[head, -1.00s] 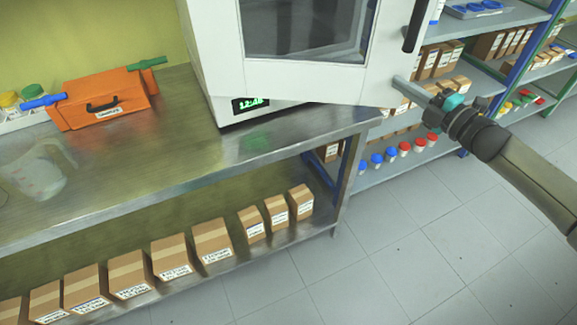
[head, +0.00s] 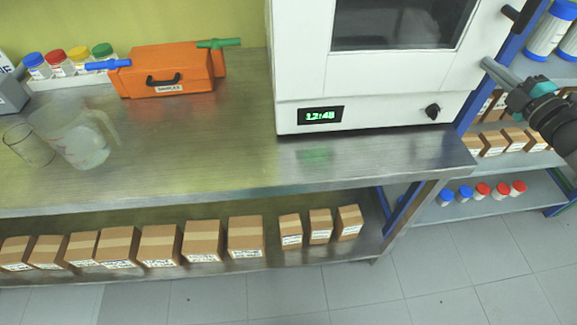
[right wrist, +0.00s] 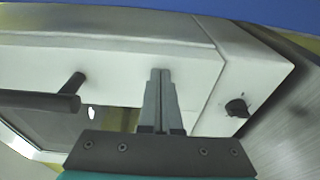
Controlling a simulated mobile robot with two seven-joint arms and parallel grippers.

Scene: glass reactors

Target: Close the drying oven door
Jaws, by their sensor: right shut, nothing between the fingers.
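The drying oven (head: 300,102) is a white cabinet on the steel bench, with a lit green display and a black knob (head: 432,111) along its lower front. Its white door (head: 400,74) has a dark window and lies about flush with the front; I cannot tell whether a small gap is left. The black door handle (head: 515,15) is at its right side and also shows in the right wrist view (right wrist: 45,100). My right gripper (head: 487,66) is shut and empty. Its fingertips (right wrist: 160,75) are at the door's face, touching or very near. My left gripper is out of view.
An orange case (head: 165,70), capped bottles (head: 70,62) and a clear jug (head: 80,140) stand on the bench (head: 230,185) at left. Cardboard boxes line the lower shelf. A blue-framed rack (head: 550,190) stands at right. Floor in front is clear.

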